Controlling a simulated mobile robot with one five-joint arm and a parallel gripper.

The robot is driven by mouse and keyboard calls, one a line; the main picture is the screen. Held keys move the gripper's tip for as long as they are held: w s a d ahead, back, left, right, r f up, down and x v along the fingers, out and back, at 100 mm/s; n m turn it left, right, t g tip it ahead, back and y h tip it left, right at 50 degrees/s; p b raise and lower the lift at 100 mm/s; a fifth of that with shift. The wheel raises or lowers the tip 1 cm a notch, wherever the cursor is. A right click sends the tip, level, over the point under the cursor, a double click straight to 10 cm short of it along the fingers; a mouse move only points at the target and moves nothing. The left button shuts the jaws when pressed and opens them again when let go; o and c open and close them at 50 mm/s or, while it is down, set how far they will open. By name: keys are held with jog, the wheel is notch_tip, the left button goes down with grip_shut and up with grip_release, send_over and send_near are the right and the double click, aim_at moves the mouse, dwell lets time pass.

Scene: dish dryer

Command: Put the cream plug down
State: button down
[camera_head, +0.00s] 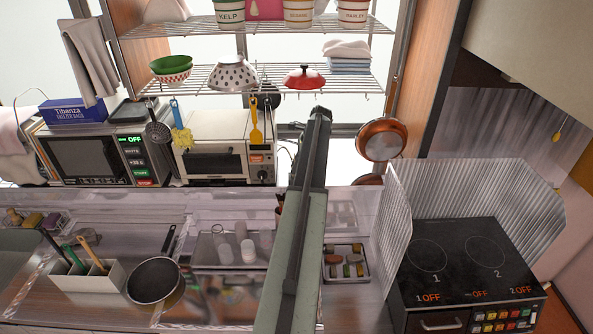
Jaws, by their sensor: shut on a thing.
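My arm rises through the middle of the view, its dark far end in front of the window below the shelf. My gripper's jaws cannot be made out; the arm appears to hide them. I cannot make out the cream plug. A cream toaster oven (213,163) stands on the back counter, left of my arm. A microwave (85,158) with lit green labels stands further left. A thin cord shows between the toaster oven and my arm.
Wire shelves (225,80) hold bowls, a colander and a red lid above the counter. A frying pan (156,281) and a utensil holder (87,277) stand on the front counter. A stove (462,262) with a corrugated splash guard (520,195) is at right. A copper pan (382,139) hangs right of my arm.

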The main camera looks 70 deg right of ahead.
jog(key=c, duration=1.3)
grip_release()
jog(key=shift+r+p, duration=0.35)
jog(key=shift+r, duration=0.05)
jog(key=a+p+v, duration=0.1)
jog(key=p+v, duration=0.4)
jog(key=v, duration=0.1)
jog(key=s+d+f, duration=0.1)
jog(key=s+d, duration=0.4)
jog(key=s, duration=0.6)
jog(key=shift+f+b, duration=0.2)
jog(key=shift+b, duration=0.25)
jog(key=shift+d, duration=0.1)
